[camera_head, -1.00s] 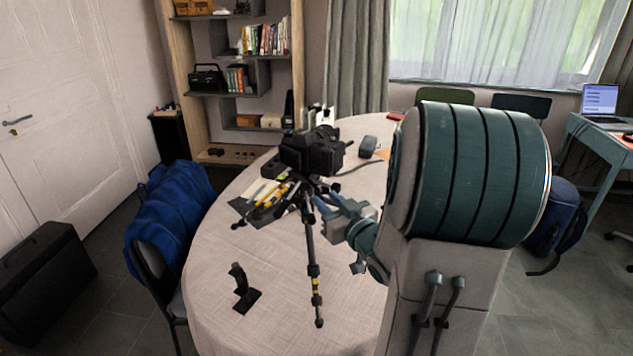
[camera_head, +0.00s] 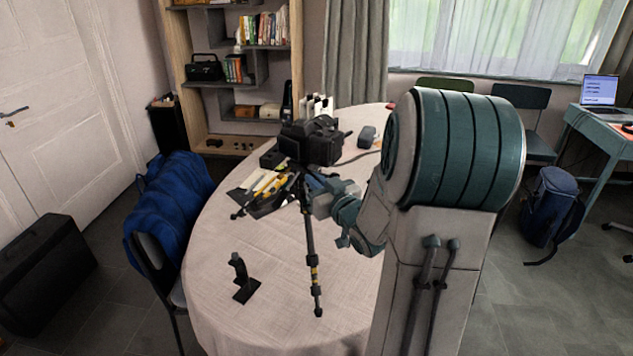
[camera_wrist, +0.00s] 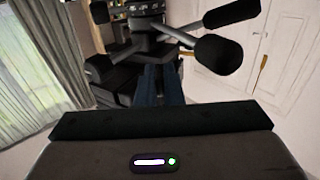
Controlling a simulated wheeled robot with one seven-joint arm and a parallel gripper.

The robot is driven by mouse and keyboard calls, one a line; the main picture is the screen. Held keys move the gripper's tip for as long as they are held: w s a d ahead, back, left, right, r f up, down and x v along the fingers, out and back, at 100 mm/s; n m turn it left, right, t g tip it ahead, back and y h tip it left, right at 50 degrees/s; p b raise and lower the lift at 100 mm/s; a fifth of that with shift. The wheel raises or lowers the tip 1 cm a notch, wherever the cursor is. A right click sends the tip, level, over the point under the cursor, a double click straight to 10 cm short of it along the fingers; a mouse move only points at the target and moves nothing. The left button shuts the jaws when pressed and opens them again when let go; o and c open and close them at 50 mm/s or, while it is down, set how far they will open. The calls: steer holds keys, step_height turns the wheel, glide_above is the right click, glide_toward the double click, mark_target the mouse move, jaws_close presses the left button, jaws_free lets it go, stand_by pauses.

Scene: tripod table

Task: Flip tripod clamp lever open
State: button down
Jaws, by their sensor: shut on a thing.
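A black tripod stands on the round table (camera_head: 230,300); its leg with yellow bands (camera_head: 313,262) reaches toward the front. A black camera (camera_head: 312,142) sits on top. My gripper (camera_head: 312,183) reaches in from the right, just below the camera. In the wrist view, my gripper (camera_wrist: 160,75) has its blue fingers close together at the underside of the dark tripod head (camera_wrist: 150,45), and they are shut on a part there. The clamp lever cannot be told apart clearly, and the contact is hidden. Black rounded handles (camera_wrist: 222,55) stick out to the right.
A small black stand (camera_head: 243,280) is on the table's front left. A chair with a blue jacket (camera_head: 170,215) stands left. The front tabletop is mostly clear.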

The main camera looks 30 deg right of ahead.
steer(key=shift+d, duration=0.1)
steer(key=shift+w+d+r+n+g+y+p, duration=0.15)
steer(key=shift+d+n+y+p, duration=0.25)
steer(key=shift+n+y, duration=0.5)
steer(key=shift+d+n+g+y+p, duration=0.3)
steer(key=shift+n+y, duration=0.2)
steer(key=shift+y, duration=0.8)
steer(key=shift+w+d+n+g+y+p, duration=0.15)
steer(key=shift+n+g+y+p, duration=0.25)
steer(key=shift+n+y, duration=0.45)
steer(key=c, duration=1.6)
jaws_free()
steer(key=shift+o, duration=0.2)
steer(key=shift+f+m, duration=0.2)
steer(key=shift+m, duration=0.15)
